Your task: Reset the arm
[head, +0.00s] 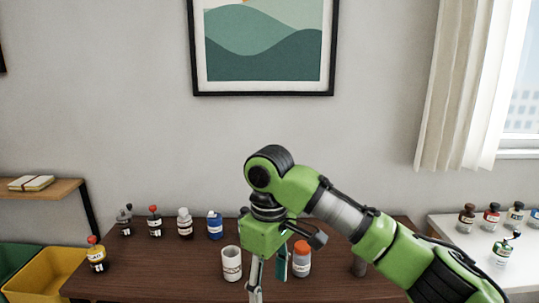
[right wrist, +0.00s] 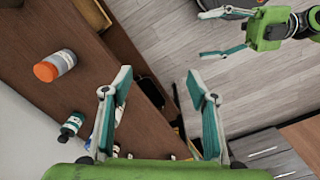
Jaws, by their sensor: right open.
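My right arm comes in from the right in the head view, with its green gripper (head: 268,283) pointing down over the brown table (head: 180,280). In the right wrist view this gripper (right wrist: 158,74) has its two fingers spread wide with nothing between them. Behind the gap are the table edge and the wooden floor. My left gripper (right wrist: 201,34) shows at the upper right of the right wrist view, its fingers apart and empty over the floor. It is not in the head view.
Several small bottles stand farther left. Yellow bin (head: 55,275) and green bin (head: 18,265) are at left; a white shelf (head: 450,232) with bottles is at right.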

